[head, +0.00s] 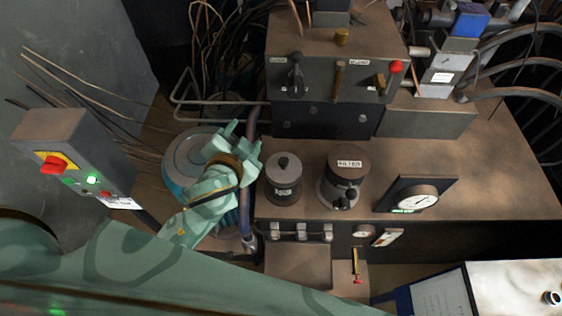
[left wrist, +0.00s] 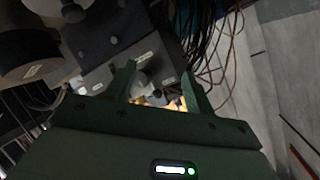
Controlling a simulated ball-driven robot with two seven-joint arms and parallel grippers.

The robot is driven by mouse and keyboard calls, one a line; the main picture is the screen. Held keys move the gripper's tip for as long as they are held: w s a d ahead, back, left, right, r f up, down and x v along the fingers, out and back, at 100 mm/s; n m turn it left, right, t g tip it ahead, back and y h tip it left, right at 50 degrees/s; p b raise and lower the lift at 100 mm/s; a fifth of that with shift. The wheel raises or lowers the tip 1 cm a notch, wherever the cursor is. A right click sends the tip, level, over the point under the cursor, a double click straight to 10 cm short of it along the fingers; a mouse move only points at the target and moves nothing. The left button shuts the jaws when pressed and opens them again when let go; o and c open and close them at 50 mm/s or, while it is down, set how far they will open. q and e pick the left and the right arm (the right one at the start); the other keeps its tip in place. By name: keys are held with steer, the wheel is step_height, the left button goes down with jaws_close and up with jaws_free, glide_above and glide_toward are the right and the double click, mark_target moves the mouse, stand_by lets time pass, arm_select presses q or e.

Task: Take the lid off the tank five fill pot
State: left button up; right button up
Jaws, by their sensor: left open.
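A small dark pot (head: 284,190) stands on the bench top in the head view. Its grey lid (head: 283,164) is on, with a round black knob on top. The small label on its front is too small to read, so I cannot tell if it says tank five. My left gripper (head: 243,136) is open and empty, just left of this pot and apart from it. In the left wrist view the two fingers (left wrist: 158,70) stand apart with nothing gripped between them. My right gripper is not in view.
A wider pot marked FILTER (head: 344,186) stands right of the small pot, and a gauge (head: 416,199) right of that. A control box with levers (head: 334,65) rises behind. A bent pipe rail (head: 215,102) and a blue-grey drum (head: 186,160) are at the left.

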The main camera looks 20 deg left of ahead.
arm_select(q)
steer(key=w+d+r+m+t+h, duration=0.2)
steer(key=d+r+m+t+h, duration=0.15)
steer(key=d+r+h, duration=0.45)
steer(key=w+d+r+m+t+h, duration=0.25)
steer(key=d+r+m+h, duration=0.2)
steer(key=d+r, duration=0.5)
steer(key=s+d+r+m+g+h, duration=0.2)
steer(key=s+d+m+g+h, duration=0.5)
steer(key=d+m+g+h, duration=0.6)
steer(key=n+g+y, duration=0.4)
steer(key=g+y, duration=0.2)
steer(key=y, duration=1.8)
glide_above(284, 160)
steer(key=f, duration=1.7)
steer(key=s+f, duration=0.1)
steer(key=f, duration=0.7)
steer(key=shift+a+f, duration=0.1)
steer(key=shift+f, duration=0.3)
steer(key=f, duration=0.3)
steer(key=w+f, duration=0.1)
steer(key=f, duration=0.1)
steer(key=shift+f+b, duration=0.3)
steer(key=shift+f, duration=0.05)
steer(key=c, duration=1.1)
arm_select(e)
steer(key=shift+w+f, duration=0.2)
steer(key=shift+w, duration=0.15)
